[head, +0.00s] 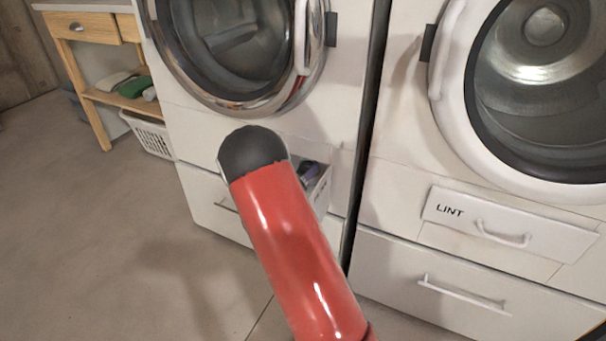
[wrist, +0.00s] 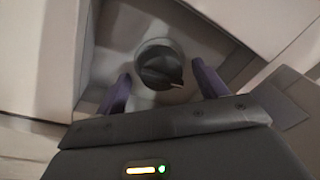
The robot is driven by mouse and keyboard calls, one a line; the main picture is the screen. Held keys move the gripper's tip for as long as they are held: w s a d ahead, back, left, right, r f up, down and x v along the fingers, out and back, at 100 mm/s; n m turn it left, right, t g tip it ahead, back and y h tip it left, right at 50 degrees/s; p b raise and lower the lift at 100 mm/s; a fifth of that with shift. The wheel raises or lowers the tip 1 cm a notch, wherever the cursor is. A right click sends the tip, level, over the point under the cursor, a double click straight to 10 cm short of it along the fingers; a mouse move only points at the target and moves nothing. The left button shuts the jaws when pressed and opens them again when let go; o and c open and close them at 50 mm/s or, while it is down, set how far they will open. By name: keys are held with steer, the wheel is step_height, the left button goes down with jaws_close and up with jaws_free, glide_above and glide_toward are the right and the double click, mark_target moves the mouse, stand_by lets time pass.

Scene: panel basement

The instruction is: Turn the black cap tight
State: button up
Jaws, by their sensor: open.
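The black cap (wrist: 160,66) is round with a raised grip bar across it. It sits on a pale round seat inside a recess low on the front of the left machine. My gripper (wrist: 158,88) is open, with one purple finger on each side of the cap and a visible gap on both sides. In the head view, my red arm reaches to the recess, and a bit of my purple gripper (head: 309,172) shows there. The cap itself is hidden in the head view.
The left machine (head: 190,135) has an open recess with pale walls close around my gripper. The right machine (head: 400,165) has a LINT panel (head: 510,224) and a lower drawer (head: 470,285). A wooden table (head: 88,100) and white basket (head: 150,135) stand at left. The floor (head: 90,230) at left is clear.

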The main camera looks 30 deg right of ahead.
steer(key=shift+w+d, duration=0.25)
steer(key=shift+d, duration=0.15)
steer(key=c, duration=1)
steer(key=shift+o, duration=0.2)
